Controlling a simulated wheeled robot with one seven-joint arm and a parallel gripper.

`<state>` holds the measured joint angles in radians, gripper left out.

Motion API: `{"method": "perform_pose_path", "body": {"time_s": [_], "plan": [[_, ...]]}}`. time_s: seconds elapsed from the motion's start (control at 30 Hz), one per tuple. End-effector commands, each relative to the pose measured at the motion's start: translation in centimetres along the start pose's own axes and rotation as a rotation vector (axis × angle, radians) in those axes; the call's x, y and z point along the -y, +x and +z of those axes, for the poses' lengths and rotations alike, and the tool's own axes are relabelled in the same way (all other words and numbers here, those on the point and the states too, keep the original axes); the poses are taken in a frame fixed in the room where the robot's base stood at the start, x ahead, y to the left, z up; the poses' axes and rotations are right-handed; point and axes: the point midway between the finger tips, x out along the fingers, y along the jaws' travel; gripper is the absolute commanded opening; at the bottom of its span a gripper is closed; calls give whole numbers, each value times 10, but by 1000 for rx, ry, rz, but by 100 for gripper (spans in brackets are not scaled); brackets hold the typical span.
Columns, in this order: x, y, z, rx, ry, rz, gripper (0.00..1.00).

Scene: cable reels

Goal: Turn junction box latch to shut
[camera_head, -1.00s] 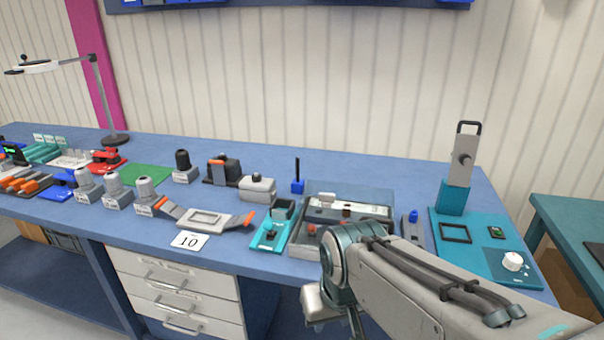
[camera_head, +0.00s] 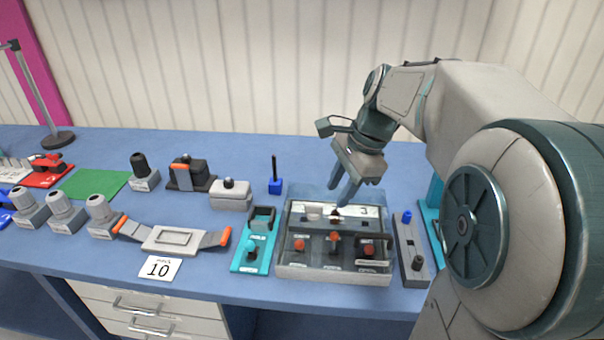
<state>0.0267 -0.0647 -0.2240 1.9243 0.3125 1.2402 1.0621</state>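The likely junction box is a grey open-fronted tray-like box (camera_head: 333,276) marked 3, right of centre on the blue bench. Several orange-red knobs with small labels show inside it, one at its middle (camera_head: 334,236). A dark piece with an orange spot (camera_head: 335,218) sits by its white back strip. I cannot tell which part is the latch or how it is turned. A see-through panel stands at the box's back. My gripper (camera_head: 345,196) points down over the back of the box, its two fingers apart with nothing seen between them. Whether the fingertips touch anything is unclear.
A teal fixture (camera_head: 252,254) stands close left of the box, and a grey block with a blue knob (camera_head: 406,250) close right. A blue stand with a black rod (camera_head: 275,184) is behind left. My arm hides the right end of the bench.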

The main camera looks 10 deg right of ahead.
Motion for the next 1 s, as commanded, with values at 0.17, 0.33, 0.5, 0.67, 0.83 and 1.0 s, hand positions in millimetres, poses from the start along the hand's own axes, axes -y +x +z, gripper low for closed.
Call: {"method": "perform_pose_path", "body": {"time_s": [0.17, 0.33, 0.5, 0.67, 0.83, 1.0], "plan": [[39, -26, -15, 61, 337, 6, 33], [52, -31, -20, 85, 471, 14, 33], [53, -17, -19, 88, 488, 16, 33], [53, 14, -15, 89, 485, 19, 33], [53, 52, -12, 87, 485, 19, 33], [53, 82, -10, 86, 484, 17, 33]]}}
